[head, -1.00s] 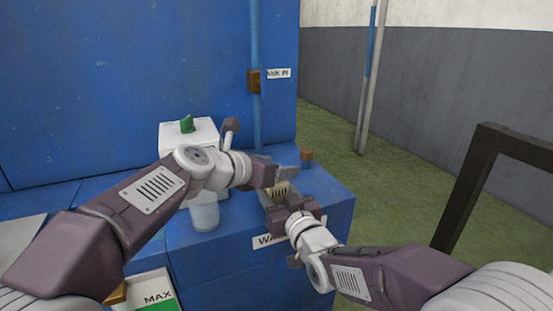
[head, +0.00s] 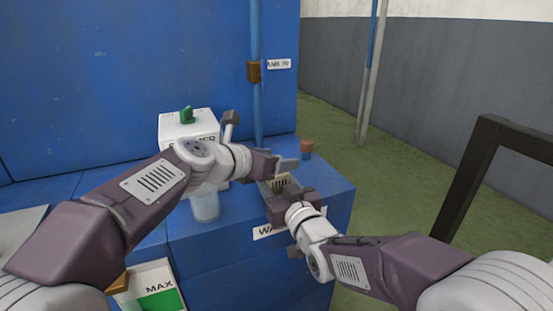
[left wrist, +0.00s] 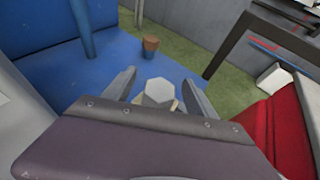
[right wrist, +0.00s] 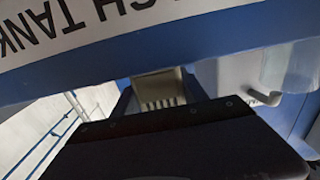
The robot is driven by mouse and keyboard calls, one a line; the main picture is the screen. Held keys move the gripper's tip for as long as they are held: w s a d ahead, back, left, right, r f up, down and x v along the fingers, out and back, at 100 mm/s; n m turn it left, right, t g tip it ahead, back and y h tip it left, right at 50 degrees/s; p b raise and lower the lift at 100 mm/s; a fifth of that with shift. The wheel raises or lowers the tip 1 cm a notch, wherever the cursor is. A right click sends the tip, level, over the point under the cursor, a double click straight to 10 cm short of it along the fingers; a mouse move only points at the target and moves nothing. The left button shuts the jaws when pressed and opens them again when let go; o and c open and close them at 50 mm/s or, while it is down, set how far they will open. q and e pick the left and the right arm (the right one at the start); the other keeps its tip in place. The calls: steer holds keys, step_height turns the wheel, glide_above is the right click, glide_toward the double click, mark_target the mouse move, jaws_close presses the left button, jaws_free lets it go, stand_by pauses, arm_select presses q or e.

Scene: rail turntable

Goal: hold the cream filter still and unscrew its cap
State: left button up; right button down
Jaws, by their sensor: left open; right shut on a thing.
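The cream filter (head: 281,183) stands at the blue tank's top, between my two grippers in the head view. Its slotted side (right wrist: 160,92) shows in the right wrist view between the fingers of my right gripper (right wrist: 157,98), which is shut on it. My left gripper (left wrist: 160,84) is open. In the left wrist view its fingers stand on either side of the pale six-sided cap (left wrist: 158,91), with gaps visible. In the head view the left gripper (head: 284,168) is just above the filter and hides its top.
The blue wash tank (head: 330,190) carries a white label. A brown-topped stub (head: 306,149) stands behind the filter. A blue pipe (head: 255,110) rises nearby. A white box with a green knob (head: 187,116) and a clear jar (head: 205,206) are to the left.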

arm_select(q)
steer(key=shift+r, duration=2)
steer(key=shift+w+a+m+g+h, duration=0.1)
steer(key=shift+m+g+h, duration=0.5)
steer(key=shift+m, duration=0.1)
steer(key=m+g+h, duration=0.2)
steer(key=m, duration=0.1)
steer(key=shift+g, duration=0.3)
steer(key=shift+m+g+h, duration=0.5)
steer(key=shift+m+g, duration=0.1)
steer(key=shift+s+d, duration=0.2)
steer(key=shift+s, duration=0.05)
